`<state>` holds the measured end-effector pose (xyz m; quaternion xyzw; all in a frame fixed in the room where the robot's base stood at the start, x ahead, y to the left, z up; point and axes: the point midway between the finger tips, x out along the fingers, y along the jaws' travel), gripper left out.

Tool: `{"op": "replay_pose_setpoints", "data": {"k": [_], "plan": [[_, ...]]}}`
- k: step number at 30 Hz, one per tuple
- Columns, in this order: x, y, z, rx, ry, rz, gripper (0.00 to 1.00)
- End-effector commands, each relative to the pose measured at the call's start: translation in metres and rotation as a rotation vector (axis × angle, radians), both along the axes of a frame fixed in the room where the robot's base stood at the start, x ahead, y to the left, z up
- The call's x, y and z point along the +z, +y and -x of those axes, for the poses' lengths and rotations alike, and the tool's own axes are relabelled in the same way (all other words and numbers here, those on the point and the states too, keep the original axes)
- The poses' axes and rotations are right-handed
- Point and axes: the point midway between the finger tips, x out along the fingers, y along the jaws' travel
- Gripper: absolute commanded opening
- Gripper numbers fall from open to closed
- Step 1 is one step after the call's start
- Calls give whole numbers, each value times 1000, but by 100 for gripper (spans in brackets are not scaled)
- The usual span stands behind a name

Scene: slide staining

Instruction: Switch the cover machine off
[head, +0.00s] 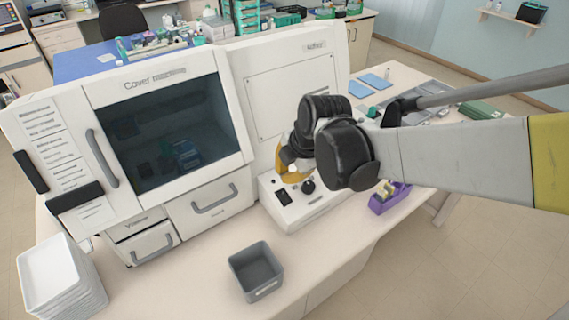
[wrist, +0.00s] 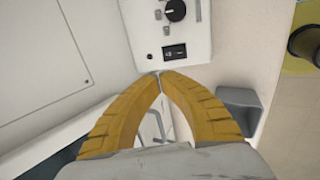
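The white cover machine (head: 155,78), with a dark window and printed label, stands on the bench. To the right of its drawers is a low white control box (head: 310,212) with a black rocker switch (head: 283,198) and a black round knob (head: 308,186). In the wrist view the switch (wrist: 175,52) lies just beyond my fingertips, with the knob (wrist: 175,10) farther up. My gripper (wrist: 160,74) has its yellow fingers brought together at the tips, with nothing between them. It also shows in the head view (head: 289,167), just above the control box. I cannot tell whether it touches the box.
A grey open bin (head: 256,272) stands on the bench in front, and it also shows in the wrist view (wrist: 241,97). A stack of white trays (head: 60,280) is at the left. A purple rack (head: 388,200) stands right of the control box. The bench front between them is clear.

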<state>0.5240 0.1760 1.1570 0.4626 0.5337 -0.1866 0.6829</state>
Motion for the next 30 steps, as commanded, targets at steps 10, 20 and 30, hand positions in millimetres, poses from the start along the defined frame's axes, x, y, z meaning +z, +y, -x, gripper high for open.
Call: {"op": "replay_pose_setpoints", "data": {"k": [10,20,30], "plan": [[34,-5,7,-1,0,0,0],[34,-6,7,-8,0,-2,0],[10,-83,67,-758,62,-260,0]]}}
